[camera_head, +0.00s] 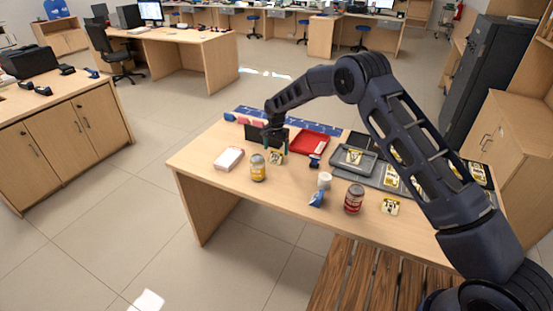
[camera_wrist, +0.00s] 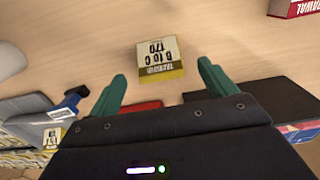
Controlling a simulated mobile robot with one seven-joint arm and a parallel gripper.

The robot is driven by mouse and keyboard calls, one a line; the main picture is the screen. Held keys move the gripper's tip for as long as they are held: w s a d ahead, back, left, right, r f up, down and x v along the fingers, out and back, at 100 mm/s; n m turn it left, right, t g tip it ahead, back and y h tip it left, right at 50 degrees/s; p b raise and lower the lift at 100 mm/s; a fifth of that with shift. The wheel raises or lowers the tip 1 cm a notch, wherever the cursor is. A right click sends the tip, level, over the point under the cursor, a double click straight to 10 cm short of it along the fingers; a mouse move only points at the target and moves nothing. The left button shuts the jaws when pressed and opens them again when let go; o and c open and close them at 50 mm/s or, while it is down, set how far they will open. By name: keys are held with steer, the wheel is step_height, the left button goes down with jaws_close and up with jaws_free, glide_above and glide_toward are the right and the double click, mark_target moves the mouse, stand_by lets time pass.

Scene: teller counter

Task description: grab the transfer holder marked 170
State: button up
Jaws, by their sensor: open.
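The transfer holder marked 170 (camera_wrist: 161,58) is a small yellow block with a pale top, reading "TRANSFER B to C 170" upside down in the wrist view. In the head view the holder (camera_head: 276,158) lies on the wooden table just below my gripper (camera_head: 276,141). In the wrist view my gripper (camera_wrist: 163,83) is open, with its two green fingers apart and nothing between them. The holder shows beyond the fingertips, roughly centred in the gap. I cannot tell its exact distance from the fingers.
A yellow-labelled can (camera_head: 258,168) stands close in front of the holder. A white box with red edges (camera_head: 228,158) lies left. A red tray (camera_head: 312,143), blue-handled stamp (camera_head: 314,160), white cup (camera_head: 324,180), red can (camera_head: 353,199) and grey tray (camera_head: 366,168) are right.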

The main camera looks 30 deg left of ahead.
mark_target(276, 153)
steer(key=shift+w+f, duration=0.2)
steer(key=shift+f, duration=2.15)
steer(key=c, duration=1.1)
steer(key=shift+r, duration=0.15)
